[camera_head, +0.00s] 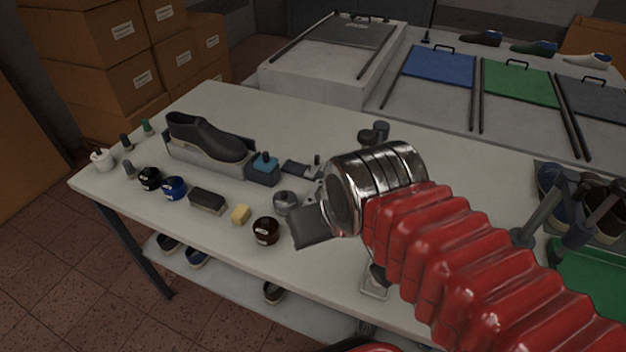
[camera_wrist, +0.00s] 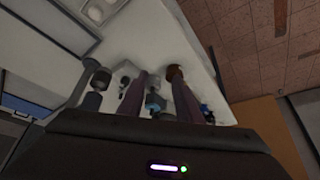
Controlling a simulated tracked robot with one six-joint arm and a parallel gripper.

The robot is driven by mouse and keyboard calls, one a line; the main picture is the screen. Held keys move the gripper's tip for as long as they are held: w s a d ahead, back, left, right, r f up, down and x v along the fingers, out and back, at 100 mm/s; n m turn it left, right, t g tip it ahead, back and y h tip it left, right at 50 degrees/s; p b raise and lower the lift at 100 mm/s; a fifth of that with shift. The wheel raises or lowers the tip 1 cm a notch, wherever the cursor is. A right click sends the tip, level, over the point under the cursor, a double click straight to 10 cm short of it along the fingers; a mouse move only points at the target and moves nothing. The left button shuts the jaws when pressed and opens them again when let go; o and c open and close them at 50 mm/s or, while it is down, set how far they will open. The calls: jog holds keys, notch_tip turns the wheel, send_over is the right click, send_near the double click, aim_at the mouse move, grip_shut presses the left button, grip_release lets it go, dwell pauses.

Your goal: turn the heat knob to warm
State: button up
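I cannot pick out the heat knob or its warm mark for certain in either view. A small grey-blue box (camera_head: 263,170) with a dark top stands at the toe of the dark shoe in the head view; whether it carries the knob is unclear. My arm, red-sleeved with a silver wrist, reaches over the table and hides the part behind it. In the wrist view my gripper (camera_wrist: 160,88) shows two long fingers set apart, with nothing seen clamped between them. They point towards the small items on the table, and I see no contact.
The white table (camera_head: 130,190) holds a dark shoe (camera_head: 208,138), a brown jar (camera_head: 266,231), a blue jar (camera_head: 173,188), a brush (camera_head: 207,201) and a yellow block (camera_head: 240,214). A green tray (camera_head: 590,275) lies right. Cardboard boxes (camera_head: 100,60) stand behind left.

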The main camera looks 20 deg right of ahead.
jog(key=shift+o, duration=0.2)
jog(key=shift+o, duration=1.3)
jog(key=shift+w+d+r, duration=0.1)
jog(key=shift+w, duration=0.05)
jog(key=w+d+m+g, duration=0.2)
jog(key=w+d, duration=0.3)
jog(key=w, duration=0.6)
jog(key=w+d+m+g, duration=0.3)
jog(key=w+d+m, duration=0.1)
jog(key=w, duration=0.6)
jog(key=shift+w+d+f+g, duration=0.2)
jog(key=shift+w+d+g, duration=0.15)
jog(key=shift+d, duration=0.45)
jog(key=shift+f, duration=0.1)
notch_tip(320, 180, down, 14)
jog(key=shift+r, duration=0.15)
